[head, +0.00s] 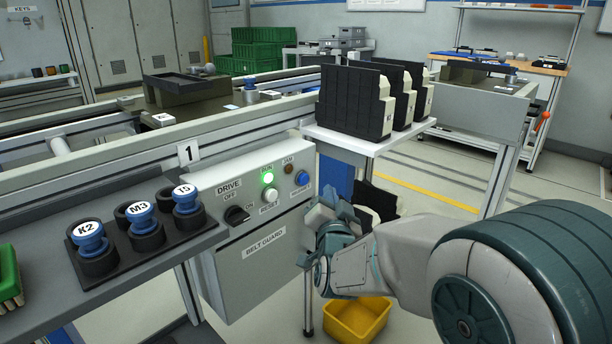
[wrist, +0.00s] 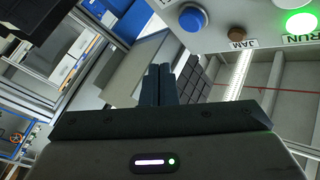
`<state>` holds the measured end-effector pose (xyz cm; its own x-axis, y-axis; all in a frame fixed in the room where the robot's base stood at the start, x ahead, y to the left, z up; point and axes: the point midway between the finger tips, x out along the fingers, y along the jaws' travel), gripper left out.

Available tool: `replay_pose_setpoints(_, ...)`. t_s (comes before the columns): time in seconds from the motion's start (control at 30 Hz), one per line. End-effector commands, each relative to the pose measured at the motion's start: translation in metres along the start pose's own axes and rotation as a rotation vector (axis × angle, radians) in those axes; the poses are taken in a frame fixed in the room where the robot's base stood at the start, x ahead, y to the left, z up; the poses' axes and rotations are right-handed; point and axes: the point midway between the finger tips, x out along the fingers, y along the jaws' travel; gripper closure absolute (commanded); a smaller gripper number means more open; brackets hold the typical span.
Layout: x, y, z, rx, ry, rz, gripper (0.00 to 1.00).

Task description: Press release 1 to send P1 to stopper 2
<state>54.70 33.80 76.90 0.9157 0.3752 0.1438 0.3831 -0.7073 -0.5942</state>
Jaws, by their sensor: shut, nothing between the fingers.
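The grey control panel (head: 255,215) under the sign 1 (head: 189,153) has a blue button (head: 302,178) at its right, with a label too small to read. The blue button also shows in the wrist view (wrist: 193,18), above and right of my fingers. My gripper (wrist: 158,85) is shut and empty, apart from the button. In the head view my wrist is just right of the panel; the fingertips are hard to make out. A dark pallet (head: 185,97) sits on the conveyor behind the panel; I cannot read its name. I cannot identify stopper 2.
The panel has a lit green RUN lamp (head: 268,178), a brown JAM lamp (head: 289,168), a white button (head: 270,194) and a black DRIVE switch (head: 237,215). Black blocks (head: 352,100) stand on a shelf above my wrist. A yellow bin (head: 357,318) is below. Blue-topped pieces (head: 88,240) stand left.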

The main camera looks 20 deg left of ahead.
Motion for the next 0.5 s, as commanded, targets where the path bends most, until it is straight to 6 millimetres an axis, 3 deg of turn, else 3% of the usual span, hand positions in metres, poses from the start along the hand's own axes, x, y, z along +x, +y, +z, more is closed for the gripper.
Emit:
replay_pose_setpoints(0.23, 0.021, -0.015, 0.016, -0.001, 0.001, -0.001, 1.00)
replay_pose_setpoints(0.5, 0.029, -0.021, 0.022, -0.001, 0.000, 0.000, 1.00)
